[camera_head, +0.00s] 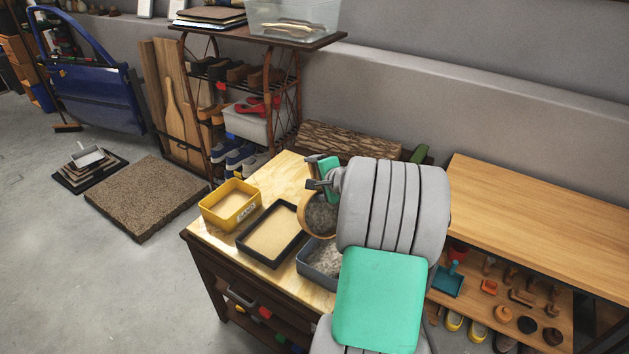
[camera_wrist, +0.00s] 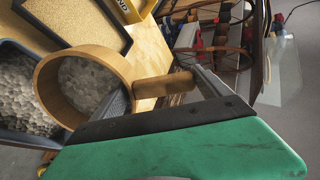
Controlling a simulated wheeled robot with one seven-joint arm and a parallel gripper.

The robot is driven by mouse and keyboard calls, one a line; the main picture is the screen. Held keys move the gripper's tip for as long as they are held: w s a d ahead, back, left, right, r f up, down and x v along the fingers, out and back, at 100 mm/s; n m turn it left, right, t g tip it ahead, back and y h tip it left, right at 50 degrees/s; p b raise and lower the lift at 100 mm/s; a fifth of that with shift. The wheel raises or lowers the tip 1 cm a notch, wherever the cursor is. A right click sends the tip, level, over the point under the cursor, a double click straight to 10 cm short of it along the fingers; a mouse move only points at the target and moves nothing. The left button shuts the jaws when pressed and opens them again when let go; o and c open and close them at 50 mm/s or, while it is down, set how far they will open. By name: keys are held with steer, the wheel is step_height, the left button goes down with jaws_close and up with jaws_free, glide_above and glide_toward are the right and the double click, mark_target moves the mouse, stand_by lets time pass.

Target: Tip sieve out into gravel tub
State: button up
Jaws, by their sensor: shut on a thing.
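The round wooden sieve (camera_head: 304,226) is held in the air by its handle. In the wrist view the sieve (camera_wrist: 112,65) shows grey stones within its ring; I cannot tell whether all lie in it or some show through the mesh. My gripper (camera_head: 318,185) is shut on the wooden handle, which shows between the fingers in the wrist view (camera_wrist: 163,86). The gravel tub (camera_head: 311,272), grey-blue with grey gravel in it, stands on the workbench just below the sieve. In the wrist view the gravel tub (camera_wrist: 22,139) is partly hidden by the ring.
A black tray of sand (camera_head: 268,234) lies left of the gravel tub, and a yellow sand tub (camera_head: 229,207) stands beyond it. A log (camera_head: 345,140) lies behind the workbench. A shelf rack (camera_head: 240,100) stands at the back. My arm hides the bench's right part.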

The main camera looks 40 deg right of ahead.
steer(key=shift+s+a+r+t+b, duration=0.1)
steer(key=shift+s+t+b, duration=0.4)
steer(key=shift+b, duration=0.35)
steer(key=shift+s+b, duration=0.35)
steer(key=shift+b, duration=0.15)
steer(key=shift+s+a+r+t+b, duration=0.15)
steer(key=shift+s+t+b, duration=0.15)
steer(key=shift+b, duration=0.2)
steer(key=shift+s+t+b, duration=0.3)
steer(key=shift+b, duration=0.2)
steer(key=shift+s+h+b, duration=0.3)
steer(key=shift+b, duration=0.2)
steer(key=shift+s+a+r+t+b, duration=0.2)
steer(key=shift+s+t+b, duration=0.45)
steer(key=shift+b, duration=0.55)
steer(key=s+a+f+t+h+b, duration=0.1)
steer(key=s+t+b, duration=0.3)
steer(key=b, duration=1)
steer(key=shift+d+v, duration=0.3)
steer(key=shift+v, duration=1.15)
steer(key=shift+s+a+r+t+b, duration=0.15)
steer(key=shift+s+t+b, duration=0.4)
steer(key=shift+b, duration=0.65)
steer(key=shift+s+a+t+b, duration=0.25)
steer(key=shift+s+b, duration=0.4)
steer(key=shift+b, duration=0.5)
